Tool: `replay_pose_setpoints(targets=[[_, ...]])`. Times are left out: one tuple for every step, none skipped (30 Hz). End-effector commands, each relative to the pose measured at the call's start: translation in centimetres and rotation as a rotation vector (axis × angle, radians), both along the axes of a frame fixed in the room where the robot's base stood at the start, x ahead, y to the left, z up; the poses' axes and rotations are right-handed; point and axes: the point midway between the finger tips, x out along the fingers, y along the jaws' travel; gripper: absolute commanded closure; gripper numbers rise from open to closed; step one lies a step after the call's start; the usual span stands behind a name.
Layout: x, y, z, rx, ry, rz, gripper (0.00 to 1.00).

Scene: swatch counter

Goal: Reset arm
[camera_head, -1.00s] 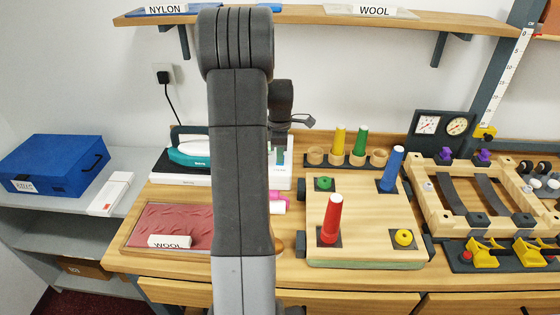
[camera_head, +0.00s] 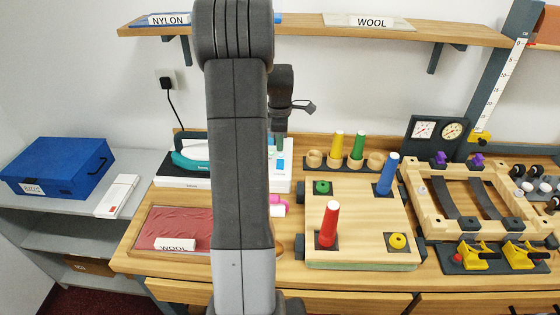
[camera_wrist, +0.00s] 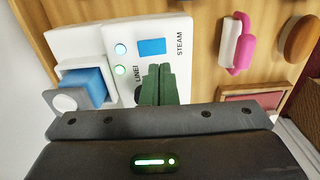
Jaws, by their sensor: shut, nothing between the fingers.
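My arm (camera_head: 240,160) stands upright in the middle of the head view, bent over at the top, with a dark wrist part (camera_head: 283,85) showing to its right. My gripper (camera_wrist: 158,84) shows in the wrist view as two green fingers pressed together, shut and empty. It points over the white steam base (camera_wrist: 125,55), which has a blue button, small lights and a "STEAM" label. I cannot tell whether the fingertips touch the base. In the head view my arm hides part of that base.
A teal and white iron (camera_head: 190,158) sits left of my arm, behind a tray of red cloth (camera_head: 150,242). To the right stand a peg board (camera_head: 355,225) with upright coloured pegs and a wooden frame (camera_head: 428,212). A shelf (camera_head: 310,27) runs above. A pink and white piece (camera_wrist: 237,42) lies nearby.

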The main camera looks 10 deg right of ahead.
Motion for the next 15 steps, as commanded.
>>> replay_pose_setpoints(targets=[[0.0,0.0,0.23,0.0,0.0,0.0,1.0],[0.0,0.0,0.22,0.0,0.0,0.0,1.0],[0.0,0.0,0.17,0.0,0.0,0.0,1.0],[0.0,0.0,0.14,0.0,0.0,0.0,1.0],[0.0,0.0,0.12,0.0,0.0,0.0,1.0],[0.0,0.0,0.12,0.0,0.0,0.0,1.0],[0.0,0.0,0.11,0.0,0.0,0.0,1.0],[0.0,0.0,0.11,0.0,0.001,0.0,1.0],[0.0,0.0,0.08,0.0,0.001,0.0,1.0],[-0.01,0.0,0.04,0.0,0.001,0.0,1.0],[-0.01,0.0,-0.02,0.0,0.001,0.0,1.0],[-0.01,0.0,-0.15,0.0,0.001,0.0,1.0],[-0.01,0.0,-0.28,0.0,0.001,0.0,1.0],[-0.02,0.01,-0.44,0.0,0.001,0.0,1.0],[-0.02,0.01,-0.7,0.0,0.001,0.0,1.0]])
